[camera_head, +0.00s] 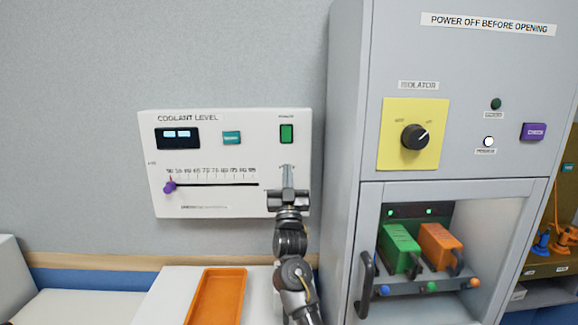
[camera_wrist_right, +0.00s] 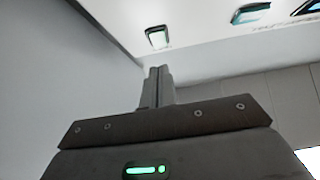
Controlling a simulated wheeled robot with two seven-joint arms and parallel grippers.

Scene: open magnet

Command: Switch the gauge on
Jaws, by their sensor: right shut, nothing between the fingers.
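The coolant level gauge (camera_head: 215,196) is a white panel on the grey wall in the head view. A green power switch (camera_head: 286,133) sits at its upper right; it also shows in the right wrist view (camera_wrist_right: 158,38), beyond the fingertips. The gauge's dark display (camera_head: 178,138) shows pale blue blocks, too small to read. A teal button (camera_head: 231,138) sits between them. My right gripper (camera_head: 287,167) is shut and empty in front of the panel, its fingertips pointing up below the switch in the picture. Contact cannot be told. My left gripper is not in view.
A purple slider knob (camera_head: 170,187) is at the scale's left end. A grey cabinet (camera_head: 350,130) stands close on the right, with an isolator dial (camera_head: 413,136) and a door handle (camera_head: 366,285). An orange tray (camera_head: 218,296) lies below the gauge.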

